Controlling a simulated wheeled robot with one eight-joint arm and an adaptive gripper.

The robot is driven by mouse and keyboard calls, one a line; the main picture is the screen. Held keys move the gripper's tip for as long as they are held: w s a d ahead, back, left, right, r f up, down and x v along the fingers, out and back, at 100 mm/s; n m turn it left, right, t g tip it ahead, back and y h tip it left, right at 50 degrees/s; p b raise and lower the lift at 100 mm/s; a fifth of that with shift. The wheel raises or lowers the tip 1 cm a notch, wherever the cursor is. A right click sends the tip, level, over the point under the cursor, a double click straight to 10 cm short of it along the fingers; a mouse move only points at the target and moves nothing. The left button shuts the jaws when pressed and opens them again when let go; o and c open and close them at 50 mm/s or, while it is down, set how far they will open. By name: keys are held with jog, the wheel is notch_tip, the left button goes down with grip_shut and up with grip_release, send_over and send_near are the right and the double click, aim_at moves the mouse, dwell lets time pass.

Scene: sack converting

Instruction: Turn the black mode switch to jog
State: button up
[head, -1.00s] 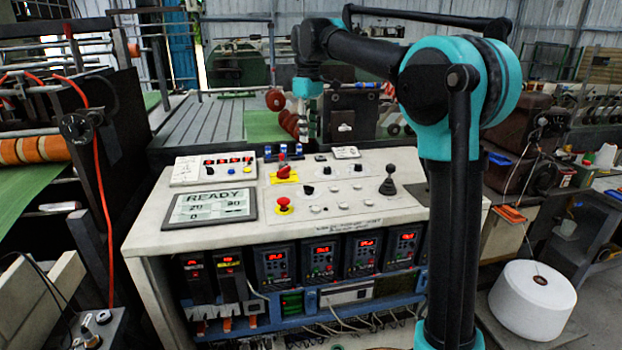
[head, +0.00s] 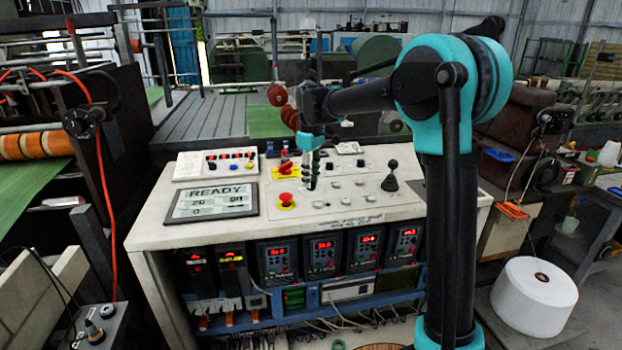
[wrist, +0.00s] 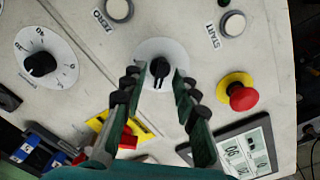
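The black mode switch (wrist: 159,68) is a small knob on a round pale plate, seen in the wrist view. My gripper (wrist: 161,73) is open, with one finger on each side of the knob. I cannot tell whether the fingers touch it. In the head view my gripper (head: 313,184) points down at the white console panel (head: 240,232) and hides the switch. The labels around the switch are not readable.
A red emergency button (wrist: 242,96) sits right of the switch, beside the READY display (head: 211,201). A red and yellow switch (head: 287,170) stands close behind the gripper. A black dial knob (wrist: 40,64) and push buttons are nearby. A black joystick (head: 391,176) stands to the right.

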jog(key=shift+f, duration=0.25)
grip_shut()
jog(key=shift+m, duration=0.3)
jog(key=m, duration=0.4)
jog(key=shift+m, duration=2)
